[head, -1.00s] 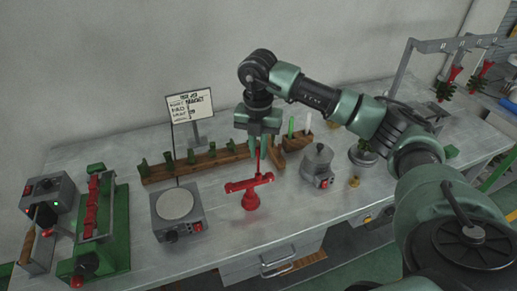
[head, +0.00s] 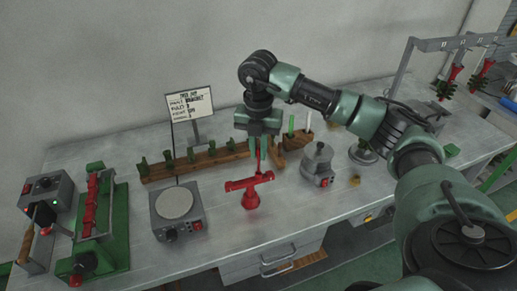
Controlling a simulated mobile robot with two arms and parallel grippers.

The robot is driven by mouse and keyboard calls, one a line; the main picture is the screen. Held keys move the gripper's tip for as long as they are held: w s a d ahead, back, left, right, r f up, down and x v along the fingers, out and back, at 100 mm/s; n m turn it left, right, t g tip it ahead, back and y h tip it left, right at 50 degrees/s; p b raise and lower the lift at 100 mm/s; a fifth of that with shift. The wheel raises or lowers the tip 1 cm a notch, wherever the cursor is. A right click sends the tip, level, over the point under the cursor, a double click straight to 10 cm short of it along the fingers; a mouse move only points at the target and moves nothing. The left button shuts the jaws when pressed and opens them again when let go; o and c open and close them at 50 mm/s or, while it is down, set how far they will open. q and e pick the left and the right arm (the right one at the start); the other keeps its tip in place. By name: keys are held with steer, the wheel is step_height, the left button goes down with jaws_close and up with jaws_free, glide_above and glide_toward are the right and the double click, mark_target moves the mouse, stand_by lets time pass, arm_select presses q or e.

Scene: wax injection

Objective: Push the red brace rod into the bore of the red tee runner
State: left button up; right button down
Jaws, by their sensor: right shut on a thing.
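The red tee runner (head: 250,185) stands upright on the bench near its front edge, with its crossbar on top and a round base below. My right gripper (head: 258,140) points down above the tee and is shut on the slim red brace rod (head: 258,161). The rod hangs upright, and its lower end meets the right part of the tee's crossbar in the picture. I cannot tell how deep it sits in the bore. My left gripper is not in view.
A hot plate (head: 175,205) stands left of the tee, and a grey lidded pot (head: 317,163) stands to its right. A wooden rack (head: 200,160) with green pegs lies behind. A green fixture with red parts (head: 97,215) stands at the left.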

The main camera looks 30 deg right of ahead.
steer(key=shift+f+b, duration=0.8)
steer(key=shift+f, duration=0.4)
steer(key=c, duration=1.3)
jaws_free()
steer(key=shift+c, duration=0.2)
steer(key=shift+r, duration=0.1)
step_height(320, 180, up, 7)
steer(key=shift+f+b, duration=0.1)
steer(key=shift+b, duration=0.8)
steer(key=shift+r, duration=0.5)
